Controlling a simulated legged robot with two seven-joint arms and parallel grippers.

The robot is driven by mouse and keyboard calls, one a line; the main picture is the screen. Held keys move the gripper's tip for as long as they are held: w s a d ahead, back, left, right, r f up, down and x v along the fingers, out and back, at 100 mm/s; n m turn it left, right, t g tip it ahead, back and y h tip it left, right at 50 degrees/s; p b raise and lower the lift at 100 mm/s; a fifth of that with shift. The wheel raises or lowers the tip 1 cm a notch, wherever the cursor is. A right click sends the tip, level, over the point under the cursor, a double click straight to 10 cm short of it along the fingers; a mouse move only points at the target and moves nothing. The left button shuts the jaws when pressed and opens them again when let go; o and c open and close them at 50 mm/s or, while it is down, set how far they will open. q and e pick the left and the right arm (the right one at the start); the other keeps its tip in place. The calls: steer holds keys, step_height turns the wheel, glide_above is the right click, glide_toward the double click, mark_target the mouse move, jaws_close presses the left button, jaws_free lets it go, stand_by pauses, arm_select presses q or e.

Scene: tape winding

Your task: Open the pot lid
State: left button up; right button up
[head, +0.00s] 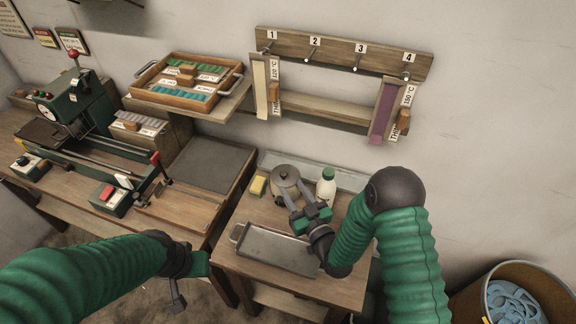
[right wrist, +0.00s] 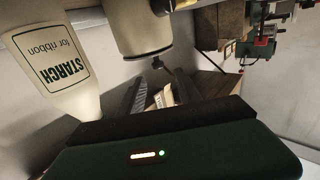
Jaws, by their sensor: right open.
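The pot (head: 284,187) stands on the small table with its grey lid (head: 279,175) on it. In the right wrist view the pot (right wrist: 140,28) appears upside down, with the dark lid knob (right wrist: 157,63) pointing down. My right gripper (head: 299,194) is open at the front right of the pot; in the wrist view its two fingers (right wrist: 158,84) point at the knob, which shows near the gap between their tips. Whether they touch it I cannot tell. My left gripper (head: 176,292) hangs at the lower left, away from the pot; its jaw opening is unclear.
A white starch bottle (head: 326,187) with a green cap stands close right of the pot. A yellow sponge (head: 258,186) lies to its left. A metal tray (head: 272,254) lies in front. A wall rack (head: 340,50) with numbered pegs hangs behind.

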mark_target(286, 176)
steer(key=x, duration=0.7)
steer(key=shift+f, duration=0.3)
steer(key=shift+w+p, duration=0.3)
steer(key=shift+w, duration=0.1)
steer(key=shift+s+d+r, duration=0.1)
steer(key=shift+d+r, duration=0.05)
jaws_close()
stand_by(0.4)
